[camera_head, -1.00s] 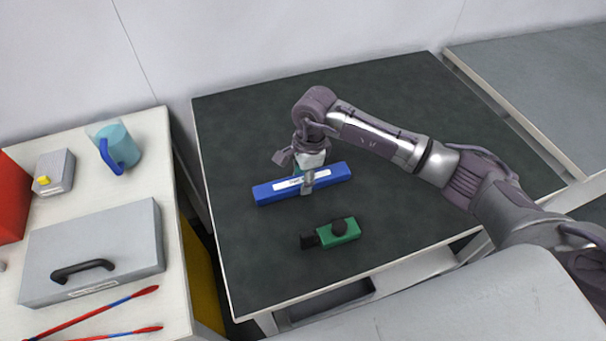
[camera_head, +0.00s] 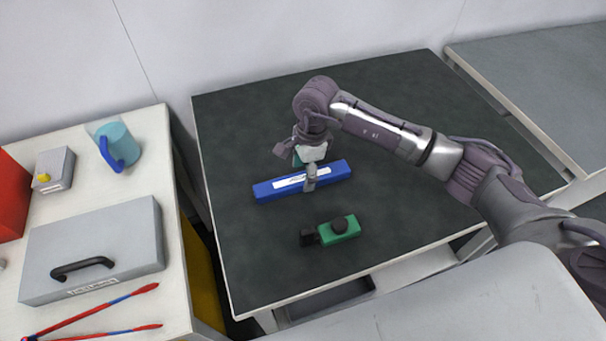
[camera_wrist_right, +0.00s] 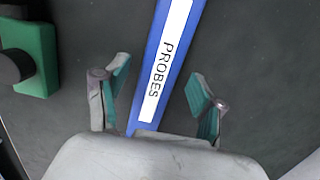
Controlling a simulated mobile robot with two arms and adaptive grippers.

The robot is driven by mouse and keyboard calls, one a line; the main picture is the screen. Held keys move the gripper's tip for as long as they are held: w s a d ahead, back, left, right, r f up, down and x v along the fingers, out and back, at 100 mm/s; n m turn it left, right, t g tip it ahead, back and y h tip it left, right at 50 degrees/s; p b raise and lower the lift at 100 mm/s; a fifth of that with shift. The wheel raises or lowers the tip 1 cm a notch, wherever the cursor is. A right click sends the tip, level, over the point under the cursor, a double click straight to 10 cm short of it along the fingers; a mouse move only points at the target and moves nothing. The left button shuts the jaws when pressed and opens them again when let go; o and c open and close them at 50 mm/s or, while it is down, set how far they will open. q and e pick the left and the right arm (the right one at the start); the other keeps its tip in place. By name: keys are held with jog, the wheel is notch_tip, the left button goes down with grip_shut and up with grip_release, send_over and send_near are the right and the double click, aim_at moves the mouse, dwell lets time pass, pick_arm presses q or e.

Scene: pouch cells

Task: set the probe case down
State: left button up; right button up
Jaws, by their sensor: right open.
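The probe case is a long blue box with a white label (camera_head: 335,174). It lies on the dark table mat in the middle of the head view. In the right wrist view the case (camera_wrist_right: 150,100) reads "PROBES" and runs between the two spread fingers, with a gap on each side. My right gripper (camera_head: 308,180) is directly over the case, pointing down; it is open, and its fingers show in the right wrist view (camera_wrist_right: 160,95). Part of the case is hidden behind the gripper in the head view. My left gripper is not in view.
A green device with a black knob (camera_head: 340,229) lies in front of the case. The dark table (camera_head: 420,90) is otherwise clear. A white side table at left holds a grey case (camera_head: 110,240), a blue-handled jug (camera_head: 120,145), a grey box (camera_head: 55,168) and red-blue leads.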

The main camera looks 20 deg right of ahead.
notch_tip(320, 180, up, 10)
jog(key=d+b, duration=0.1)
jog(key=shift+d+r+b, duration=0.15)
jog(key=shift+r+b, duration=0.1)
jog(key=shift+b, duration=0.15)
